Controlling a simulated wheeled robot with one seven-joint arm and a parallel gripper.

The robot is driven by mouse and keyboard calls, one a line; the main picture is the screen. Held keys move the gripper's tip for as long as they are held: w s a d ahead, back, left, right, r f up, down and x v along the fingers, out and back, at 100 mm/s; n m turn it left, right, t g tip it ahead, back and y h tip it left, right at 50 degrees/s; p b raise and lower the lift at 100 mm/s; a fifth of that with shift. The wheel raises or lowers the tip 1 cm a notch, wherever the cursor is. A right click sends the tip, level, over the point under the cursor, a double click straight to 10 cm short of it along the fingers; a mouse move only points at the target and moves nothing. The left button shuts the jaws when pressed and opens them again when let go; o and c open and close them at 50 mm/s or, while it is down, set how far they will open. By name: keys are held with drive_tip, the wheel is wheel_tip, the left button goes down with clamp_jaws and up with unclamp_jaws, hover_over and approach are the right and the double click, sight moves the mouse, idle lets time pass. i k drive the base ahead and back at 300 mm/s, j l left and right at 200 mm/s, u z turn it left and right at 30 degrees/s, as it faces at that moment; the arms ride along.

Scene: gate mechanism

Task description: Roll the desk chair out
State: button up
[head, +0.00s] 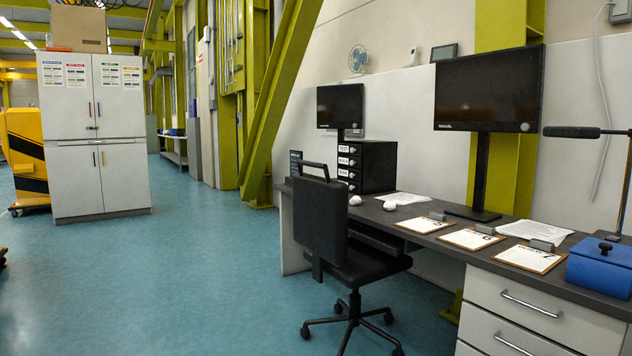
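The black desk chair (323,222) stands on the blue floor in the middle of the head view. Its backrest is on the left side, and its seat (372,263) is partly under the grey-topped desk (440,246). A bar stands above the top of the backrest. The chair's base (352,319) has several castors on the floor. My gripper is not in this view, so its place and state do not show.
The floor (180,280) left of the chair is clear. A white drawer unit (530,310) supports the desk's near end. A white cabinet (98,180) and a yellow machine (30,155) stand far left. A slanted green beam (275,95) rises behind the desk.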

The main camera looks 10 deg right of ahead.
sight(321, 204)
drive_tip(key=i+j+z, duration=0.15)
drive_tip(key=j, duration=0.15)
drive_tip(key=i+j, duration=0.25)
drive_tip(key=i, duration=0.2)
drive_tip(key=i+j+u, duration=0.1)
drive_tip(key=i+j, duration=0.4)
drive_tip(key=i, duration=0.35)
drive_tip(key=j+u, duration=0.05)
